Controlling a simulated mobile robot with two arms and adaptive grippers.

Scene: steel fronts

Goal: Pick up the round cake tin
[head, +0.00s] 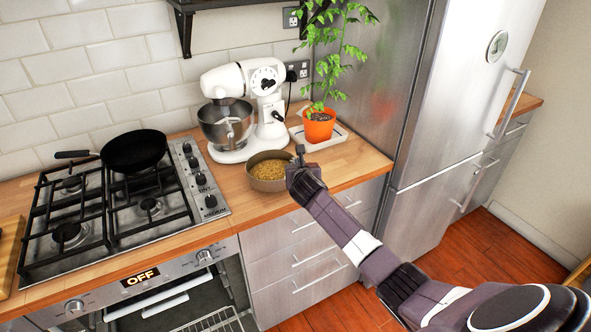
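The round cake tin (251,178) stands upright on the wooden counter, in front of the stand mixer. It has a grey-brown wall and a yellowish-brown crumbly filling. My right gripper (297,158) is at the tin's right rim, its arm reaching in from the lower right. One finger sticks up there. The other finger is hard to make out, so I cannot tell whether the gripper grips the rim or is only beside it. My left gripper is out of view.
A white stand mixer (229,83) with a steel bowl is behind the tin. A potted plant (318,127) stands on a white tray at the right, near the steel fridge (447,139). A black pan (134,151) sits on the gas hob at the left.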

